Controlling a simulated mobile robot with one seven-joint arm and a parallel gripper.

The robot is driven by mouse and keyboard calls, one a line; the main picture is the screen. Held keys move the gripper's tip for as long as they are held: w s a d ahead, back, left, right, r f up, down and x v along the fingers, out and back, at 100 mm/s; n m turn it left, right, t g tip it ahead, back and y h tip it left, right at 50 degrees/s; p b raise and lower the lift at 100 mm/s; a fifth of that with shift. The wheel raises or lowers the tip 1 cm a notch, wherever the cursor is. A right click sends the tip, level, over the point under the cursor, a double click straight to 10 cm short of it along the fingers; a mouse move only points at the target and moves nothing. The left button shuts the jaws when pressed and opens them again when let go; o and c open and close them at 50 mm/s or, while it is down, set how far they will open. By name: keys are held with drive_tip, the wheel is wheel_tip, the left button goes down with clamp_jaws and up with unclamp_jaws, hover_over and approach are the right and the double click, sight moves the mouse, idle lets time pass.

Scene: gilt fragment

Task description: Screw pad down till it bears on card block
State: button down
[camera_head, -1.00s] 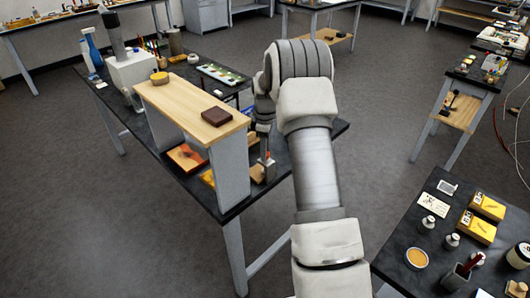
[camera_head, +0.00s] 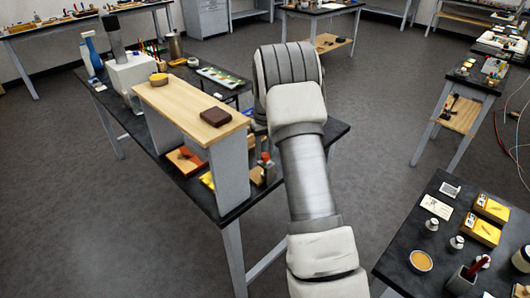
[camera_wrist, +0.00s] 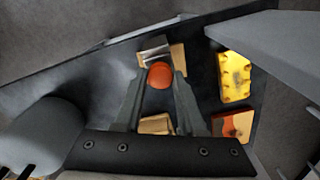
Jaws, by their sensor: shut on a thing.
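In the wrist view my gripper (camera_wrist: 160,82) has its two grey fingers on either side of a round orange-red knob (camera_wrist: 160,73), shut on it. Just beyond the knob is a silver metal clamp part (camera_wrist: 153,50). Tan block-like pieces show beside it (camera_wrist: 178,57) and nearer, between the fingers (camera_wrist: 156,125); I cannot tell which is the card block. The pad and any gap under it are hidden. In the head view the red knob (camera_head: 265,157) shows small at the bench's right end, with my arm covering most of the gripper.
A wooden shelf (camera_head: 190,102) on grey uprights stands over the bench left of the clamp, bearing a dark brown block (camera_head: 215,117). Its grey side panel (camera_wrist: 275,45) is close on the right in the wrist view. Yellow (camera_wrist: 235,78) and orange (camera_wrist: 232,126) pieces lie nearby.

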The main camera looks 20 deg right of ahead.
drive_tip(key=m, duration=0.4)
drive_tip(key=shift+r+m, duration=0.1)
drive_tip(key=shift+m, duration=0.2)
drive_tip(key=m, duration=0.4)
drive_tip(key=shift+m, duration=0.3)
drive_tip(key=c, duration=0.5)
unclamp_jaws()
